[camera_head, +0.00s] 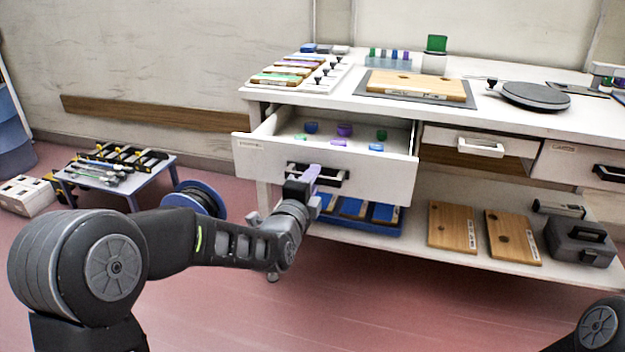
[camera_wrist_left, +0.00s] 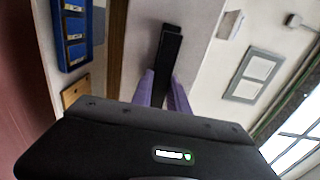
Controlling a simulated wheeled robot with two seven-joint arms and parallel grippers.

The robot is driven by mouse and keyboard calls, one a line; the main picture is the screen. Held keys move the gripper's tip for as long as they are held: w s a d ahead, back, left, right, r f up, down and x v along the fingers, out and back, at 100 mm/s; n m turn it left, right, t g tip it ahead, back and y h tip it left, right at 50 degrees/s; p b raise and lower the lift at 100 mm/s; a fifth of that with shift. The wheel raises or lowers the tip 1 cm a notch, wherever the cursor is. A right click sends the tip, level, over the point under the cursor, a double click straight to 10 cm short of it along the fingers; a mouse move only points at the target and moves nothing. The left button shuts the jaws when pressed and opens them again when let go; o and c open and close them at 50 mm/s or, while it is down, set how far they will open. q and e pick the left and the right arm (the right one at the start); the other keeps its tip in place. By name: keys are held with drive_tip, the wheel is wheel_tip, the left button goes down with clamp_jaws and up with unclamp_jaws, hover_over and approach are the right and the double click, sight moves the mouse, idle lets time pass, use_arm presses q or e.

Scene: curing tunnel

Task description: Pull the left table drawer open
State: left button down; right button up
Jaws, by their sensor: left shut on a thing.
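The left table drawer (camera_head: 375,174) stands pulled out from the white table in the head view. Inside it lie several small blue, purple and green pieces. Its black handle (camera_head: 330,175) is on the front panel. My left gripper (camera_head: 312,174), with purple fingers, is at the left part of this handle and shut on it. In the left wrist view the purple fingers (camera_wrist_left: 163,92) close around the dark handle bar (camera_wrist_left: 170,48). Only a link of my right arm shows at the lower right of the head view; its gripper is out of view.
The middle drawer (camera_head: 478,147) has a white handle, and another drawer is at the right. The lower shelf holds a blue tray (camera_head: 384,228), wooden boards (camera_head: 452,226) and a dark case (camera_head: 580,243). A small tool table (camera_head: 150,176) stands at left.

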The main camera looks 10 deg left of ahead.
use_arm(q)
drive_tip(key=shift+s, duration=0.4)
use_arm(e)
drive_tip(key=shift+s, duration=0.4)
use_arm(q)
drive_tip(key=c, duration=1.3)
unclamp_jaws()
drive_tip(key=s, duration=0.2)
drive_tip(key=s+p, duration=0.1)
drive_tip(key=s, duration=0.4)
drive_tip(key=shift+s+a, duration=0.3)
drive_tip(key=shift+s, duration=0.1)
use_arm(e)
drive_tip(key=shift+s+a+r, duration=0.15)
drive_tip(key=shift+a+r, duration=0.05)
drive_tip(key=shift+r, duration=0.45)
